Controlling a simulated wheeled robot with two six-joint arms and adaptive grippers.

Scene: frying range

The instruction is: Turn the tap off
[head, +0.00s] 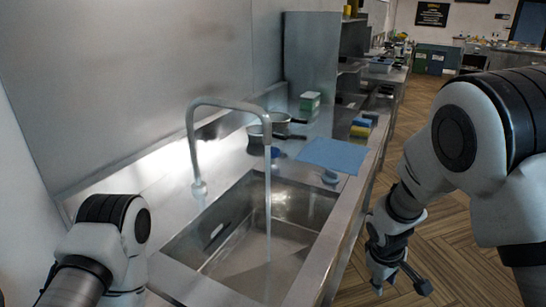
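The tap (192,135) is a grey metal gooseneck rising from the counter behind the sink. Its spout arches to the right over the basin. A pale stream of water (268,205) runs straight down from the spout into the sink (240,262). A small rounded fitting (199,188) sits at the tap's foot; I cannot tell whether it is the handle. My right gripper (399,287) hangs over the floor to the right of the counter, apart from the tap, fingers spread and empty. My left arm shows at the lower left, but its gripper is not in view.
A wall rises behind the tap. The wooden floor (440,225) right of the counter is open.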

